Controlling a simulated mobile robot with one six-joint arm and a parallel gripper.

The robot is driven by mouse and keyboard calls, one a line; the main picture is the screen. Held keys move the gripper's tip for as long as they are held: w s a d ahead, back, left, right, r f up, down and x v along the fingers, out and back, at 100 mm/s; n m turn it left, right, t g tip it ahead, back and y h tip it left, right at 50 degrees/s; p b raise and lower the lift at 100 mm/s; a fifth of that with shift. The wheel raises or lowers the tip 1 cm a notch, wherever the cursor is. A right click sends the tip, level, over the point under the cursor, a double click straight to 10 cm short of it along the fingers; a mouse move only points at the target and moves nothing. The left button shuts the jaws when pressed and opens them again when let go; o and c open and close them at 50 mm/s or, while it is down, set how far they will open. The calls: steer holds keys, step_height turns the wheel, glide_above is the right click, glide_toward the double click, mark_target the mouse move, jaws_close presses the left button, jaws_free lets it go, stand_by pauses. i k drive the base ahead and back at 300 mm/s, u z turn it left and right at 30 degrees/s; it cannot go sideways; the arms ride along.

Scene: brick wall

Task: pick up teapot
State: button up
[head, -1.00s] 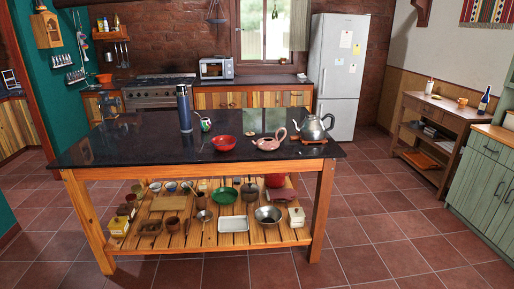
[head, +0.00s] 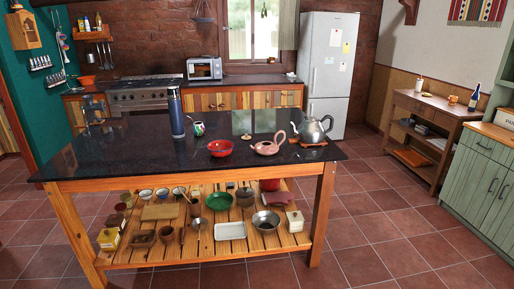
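A pink teapot (head: 267,147) with a looped handle stands on the dark top of the kitchen island (head: 130,165), near its front right. A silver kettle (head: 314,130) stands to its right and a little farther back, on a wooden trivet (head: 313,144). My gripper does not show in the head view.
A blue flask (head: 176,113) and a patterned mug (head: 198,129) stand farther back on the island. Its lower shelf (head: 205,243) holds several bowls and pots. A wooden side table (head: 432,115) and a green cabinet (head: 480,180) are at the right. The tiled floor between is clear.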

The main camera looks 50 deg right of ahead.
mark_target(266, 149)
steer(key=u, duration=0.1)
steer(key=i, duration=0.65)
steer(key=z, duration=0.55)
steer(key=i, duration=0.75)
steer(key=z, duration=0.3)
